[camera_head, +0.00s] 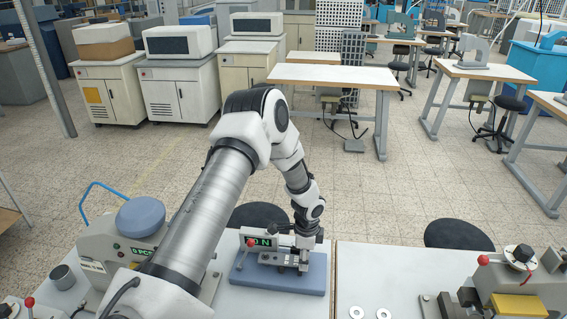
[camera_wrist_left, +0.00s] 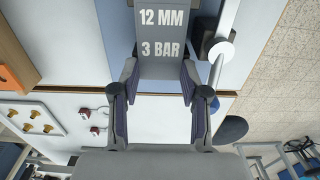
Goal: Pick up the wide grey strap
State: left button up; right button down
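A wide grey piece marked "12 MM 3 BAR" (camera_wrist_left: 162,40), which looks like the wide grey strap, runs down from the top of the left wrist view. My left gripper (camera_wrist_left: 160,72) has one finger at each side edge of it. The fingers are spread by about its width, and I cannot tell whether they press on it. In the head view my left gripper (camera_head: 303,258) is low over the blue base (camera_head: 300,285) of a small fixture. It partly hides the fixture, and the strap cannot be made out there. My right gripper is not in view.
A machine with a blue round top (camera_head: 141,217) stands left of the arm. Two metal washers (camera_head: 357,312) lie on the bench right of the fixture. Another machine with a red knob (camera_head: 483,260) stands at the right. A dark stool (camera_head: 458,235) is behind the bench.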

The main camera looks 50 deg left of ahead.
pick_arm(q)
jog(key=shift+r, duration=0.35)
notch_tip(320, 180, up, 3)
jog(key=shift+r+b, duration=0.1)
jog(key=shift+b, duration=0.65)
jog(key=s+d+b, duration=0.2)
jog(key=s+d, duration=0.2)
jog(key=d, duration=0.2)
jog(key=s+d+r+b, duration=0.1)
jog(key=s+d+b, duration=0.1)
jog(key=s+d, duration=0.2)
jog(key=d, duration=0.3)
jog(key=shift+s+d+r+b, duration=0.2)
jog(key=shift+s+b, duration=0.1)
jog(key=shift+b, duration=0.05)
jog(key=shift+r+p, duration=1.45)
jog(key=shift+r, duration=0.05)
